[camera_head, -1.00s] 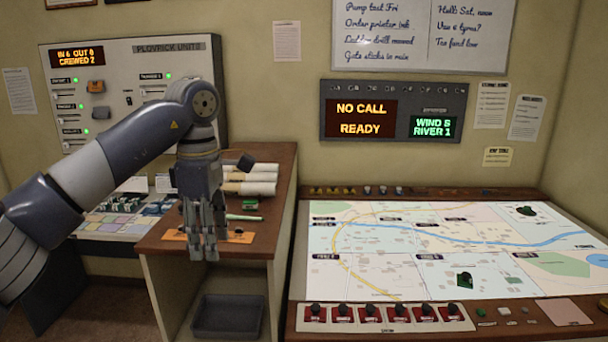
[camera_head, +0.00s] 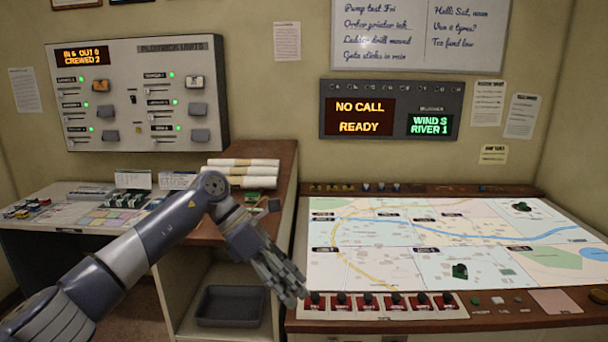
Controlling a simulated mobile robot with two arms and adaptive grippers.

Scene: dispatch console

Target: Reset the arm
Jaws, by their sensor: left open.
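My left arm reaches in from the lower left. My left gripper (camera_head: 291,287) is open and empty, pointing down and to the right. Its fingertips are beside the leftmost of the red switches (camera_head: 316,301) on the front edge of the map console; I cannot tell whether they touch. The map table (camera_head: 400,262) is lit, with two dark green pieces on it, one at the upper right (camera_head: 521,207) and one lower down (camera_head: 460,271). The call display (camera_head: 361,117) reads NO CALL READY. My right gripper is not in view.
A wooden-topped cabinet (camera_head: 277,165) with rolled papers (camera_head: 242,171) stands left of the console. A grey tray (camera_head: 231,306) sits on its lower shelf. A wall panel (camera_head: 150,60) has lit green lamps. A desk with coloured cards (camera_head: 112,216) is at the left.

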